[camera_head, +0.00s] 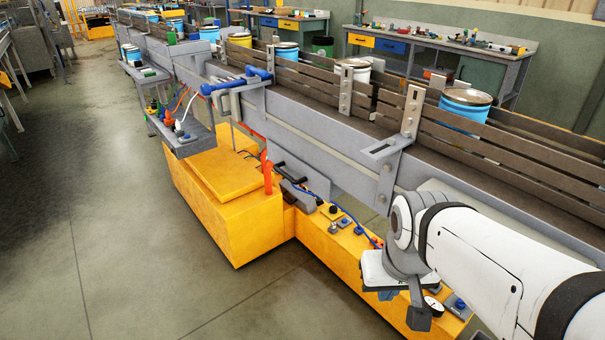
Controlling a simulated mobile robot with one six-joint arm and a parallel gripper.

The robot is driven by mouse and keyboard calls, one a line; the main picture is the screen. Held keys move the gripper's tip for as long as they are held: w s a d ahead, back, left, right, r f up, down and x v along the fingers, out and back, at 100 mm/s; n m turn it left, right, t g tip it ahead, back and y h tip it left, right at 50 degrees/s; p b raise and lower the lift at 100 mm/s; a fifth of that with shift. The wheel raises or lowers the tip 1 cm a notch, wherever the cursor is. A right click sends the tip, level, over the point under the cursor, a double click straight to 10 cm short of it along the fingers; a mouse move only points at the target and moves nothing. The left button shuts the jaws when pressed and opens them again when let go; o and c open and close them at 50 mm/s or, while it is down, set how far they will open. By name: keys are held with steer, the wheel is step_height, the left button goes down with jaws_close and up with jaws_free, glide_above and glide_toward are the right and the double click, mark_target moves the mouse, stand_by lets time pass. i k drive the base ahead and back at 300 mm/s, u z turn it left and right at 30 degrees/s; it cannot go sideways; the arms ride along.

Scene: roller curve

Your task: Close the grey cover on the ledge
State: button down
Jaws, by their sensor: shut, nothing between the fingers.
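The grey cover (299,199) is a dark grey panel at the left part of the narrow yellow ledge (347,243), below the conveyor's side. It stands tilted up from the ledge, with a small dark piece near its upper edge. Its hinge and underside are too small to make out. My gripper (418,319) hangs from the white arm at the lower right, over the right end of the ledge. It is shut and empty, well to the right of the cover and apart from it.
Knobs and small switches (334,210) and a blue cable (362,230) lie along the ledge between cover and gripper. A round gauge (433,305) is beside the gripper. An orange bottle-like object (266,172) stands left of the cover. A grey bracket (382,150) juts from the conveyor above. The floor in front is clear.

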mark_target(306, 202)
steer(key=z, duration=2)
steer(key=k, duration=1.05)
steer(key=u, duration=2.05)
steer(key=i, duration=1)
steer(key=u, duration=0.05)
